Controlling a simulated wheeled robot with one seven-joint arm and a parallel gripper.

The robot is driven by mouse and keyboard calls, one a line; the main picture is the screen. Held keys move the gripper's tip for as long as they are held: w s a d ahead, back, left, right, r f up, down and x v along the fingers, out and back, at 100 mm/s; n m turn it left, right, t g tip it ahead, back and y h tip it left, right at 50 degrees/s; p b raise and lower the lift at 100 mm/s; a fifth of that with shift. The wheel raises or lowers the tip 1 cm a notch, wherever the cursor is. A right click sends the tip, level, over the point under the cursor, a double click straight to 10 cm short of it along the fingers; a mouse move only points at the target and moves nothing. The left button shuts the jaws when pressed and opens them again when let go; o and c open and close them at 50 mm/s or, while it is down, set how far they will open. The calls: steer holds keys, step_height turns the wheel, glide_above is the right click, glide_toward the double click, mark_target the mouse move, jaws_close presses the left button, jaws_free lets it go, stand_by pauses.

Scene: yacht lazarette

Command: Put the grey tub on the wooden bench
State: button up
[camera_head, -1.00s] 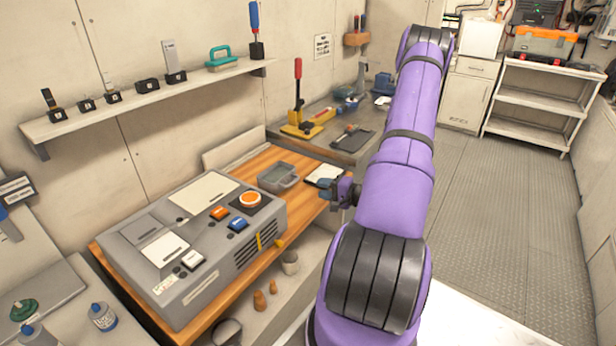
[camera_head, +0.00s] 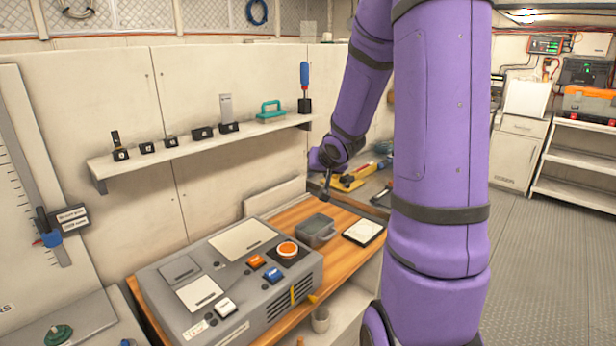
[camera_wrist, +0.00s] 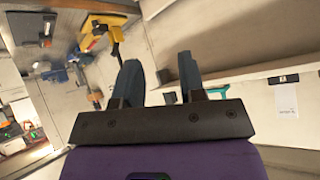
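The grey tub (camera_head: 316,231) stands upright on the wooden bench (camera_head: 345,275), between the grey control box and a white tablet. My gripper (camera_head: 325,188) is above the tub in the head view, apart from it. In the wrist view, my gripper's two dark fingers (camera_wrist: 158,65) are spread with nothing between them. The tub does not show clearly in the wrist view.
The grey control box (camera_head: 235,285) fills the bench's near part. The white tablet (camera_head: 363,232) lies right of the tub. A wall shelf (camera_head: 200,148) holds several small items. A yellow-based tool (camera_head: 347,182) stands farther back on another counter.

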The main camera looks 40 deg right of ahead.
steer(key=s+a+r+n+g, duration=0.25)
steer(key=s+a+r, duration=0.65)
steer(key=a+r, duration=0.45)
steer(key=s+a+r+n+g+y, duration=0.1)
steer(key=s+a+n+y, duration=0.2)
steer(key=s+a, duration=1)
steer(key=shift+s+n, duration=0.65)
steer(key=shift+s, duration=0.5)
steer(key=shift+a, duration=0.1)
